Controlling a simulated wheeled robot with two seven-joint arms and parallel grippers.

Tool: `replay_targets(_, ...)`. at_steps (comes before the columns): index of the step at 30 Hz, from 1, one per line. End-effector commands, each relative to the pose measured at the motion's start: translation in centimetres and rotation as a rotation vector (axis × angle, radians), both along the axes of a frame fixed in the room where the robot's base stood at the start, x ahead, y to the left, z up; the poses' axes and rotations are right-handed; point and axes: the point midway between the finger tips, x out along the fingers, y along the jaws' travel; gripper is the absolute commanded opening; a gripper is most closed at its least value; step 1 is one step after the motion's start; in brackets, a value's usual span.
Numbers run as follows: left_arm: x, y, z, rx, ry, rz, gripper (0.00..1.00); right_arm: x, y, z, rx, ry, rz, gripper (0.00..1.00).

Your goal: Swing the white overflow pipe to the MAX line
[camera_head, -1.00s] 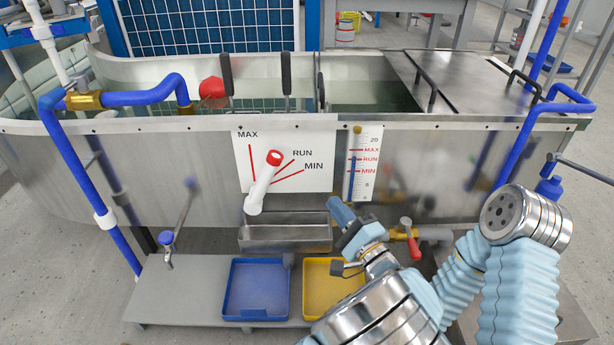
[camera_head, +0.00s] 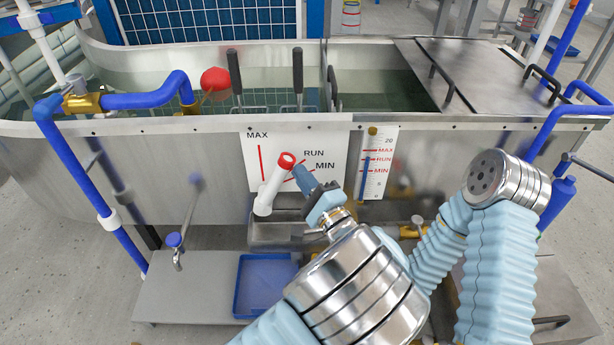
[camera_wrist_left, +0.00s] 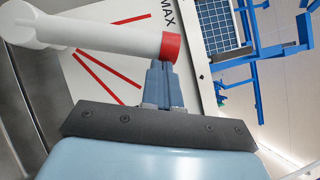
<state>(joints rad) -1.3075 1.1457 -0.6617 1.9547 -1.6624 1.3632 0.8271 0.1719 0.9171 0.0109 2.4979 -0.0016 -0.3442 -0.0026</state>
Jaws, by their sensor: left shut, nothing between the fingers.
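The white overflow pipe (camera_head: 273,188) with its red end ring (camera_head: 286,160) leans up and right in front of the white scale plate. Its tip stands between the MAX line (camera_head: 260,163) and the RUN marking. My left gripper (camera_head: 300,172) is shut and empty, just right of the red end. In the left wrist view the shut fingers (camera_wrist_left: 157,68) are right at the red ring (camera_wrist_left: 171,47), touching or almost touching; I cannot tell which. The white pipe (camera_wrist_left: 95,36) crosses that view, with the MAX line (camera_wrist_left: 131,18) beyond it. My right gripper is not seen.
A metal trough (camera_head: 262,234) is below the pipe, partly hidden by my arm. A blue tray (camera_head: 262,285) sits on the grey bench (camera_head: 190,290). A level gauge (camera_head: 378,160) is right of the plate. A red float (camera_head: 215,79) hangs in the tank.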

Motion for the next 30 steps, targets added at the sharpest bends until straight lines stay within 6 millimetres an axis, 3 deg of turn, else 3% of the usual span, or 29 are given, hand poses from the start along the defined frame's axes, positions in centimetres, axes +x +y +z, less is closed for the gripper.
replay_targets(10, 0.0, 0.4, 0.3, -0.026, 0.001, 0.002, 0.00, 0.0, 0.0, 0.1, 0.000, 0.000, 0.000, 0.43)
replay_targets(21, 0.0, 5.7, 2.6, -0.385, 0.001, 0.004, 0.00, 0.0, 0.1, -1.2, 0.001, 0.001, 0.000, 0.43)
replay_targets(30, 0.0, 6.7, 3.1, -0.450, 0.000, 0.003, 0.00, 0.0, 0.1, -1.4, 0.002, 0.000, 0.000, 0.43)
